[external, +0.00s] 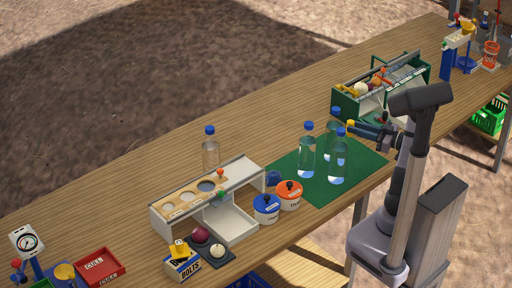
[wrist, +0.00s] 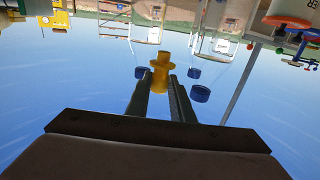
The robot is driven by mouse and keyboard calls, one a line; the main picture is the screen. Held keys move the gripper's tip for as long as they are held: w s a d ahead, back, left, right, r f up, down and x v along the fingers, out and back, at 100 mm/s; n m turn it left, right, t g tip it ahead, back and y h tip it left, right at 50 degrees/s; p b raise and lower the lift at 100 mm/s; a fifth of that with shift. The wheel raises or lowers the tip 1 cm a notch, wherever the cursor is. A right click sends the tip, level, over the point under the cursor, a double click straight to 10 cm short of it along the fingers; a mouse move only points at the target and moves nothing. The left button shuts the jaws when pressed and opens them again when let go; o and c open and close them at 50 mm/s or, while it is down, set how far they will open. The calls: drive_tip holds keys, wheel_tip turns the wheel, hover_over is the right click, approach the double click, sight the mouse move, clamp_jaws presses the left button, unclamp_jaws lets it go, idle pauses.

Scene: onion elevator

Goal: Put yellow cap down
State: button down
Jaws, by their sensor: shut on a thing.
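The yellow cap (wrist: 159,68) is a small stepped piece between the two finger tips of my gripper (wrist: 157,88) in the wrist view. In the external view the yellow cap (external: 350,124) shows at the tip of my gripper (external: 356,126), held in the air over the back right part of the green mat (external: 290,175). My gripper is shut on it. Clear bottles with blue caps stand on the mat: one at the left (external: 307,155), one at the front (external: 338,165), and one behind, partly hidden, close to the gripper (external: 331,145).
A white rack (external: 240,228) with round holes stands left of the mat, with a bottle (external: 210,155) behind it. Blue (external: 266,210) and orange (external: 289,198) lidded pots stand between. A green toolbox (external: 345,105) stands behind the gripper. The table's far left surface is bare.

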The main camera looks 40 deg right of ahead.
drive_tip(key=shift+d+f+b, duration=0.45)
drive_tip(key=shift+f+b, duration=0.95)
drive_tip(key=shift+f, duration=1.15)
drive_tip(key=shift+d+f+b, duration=0.4)
drive_tip(key=shift+f+b, duration=0.95)
drive_tip(key=shift+f, duration=1.2)
drive_tip(key=shift+d+f+b, duration=0.45)
drive_tip(key=shift+f+b, duration=0.95)
drive_tip(key=shift+f, duration=1.15)
drive_tip(key=shift+f, duration=0.15)
drive_tip(key=c, duration=1.6)
unclamp_jaws()
drive_tip(key=shift+o, duration=0.2)
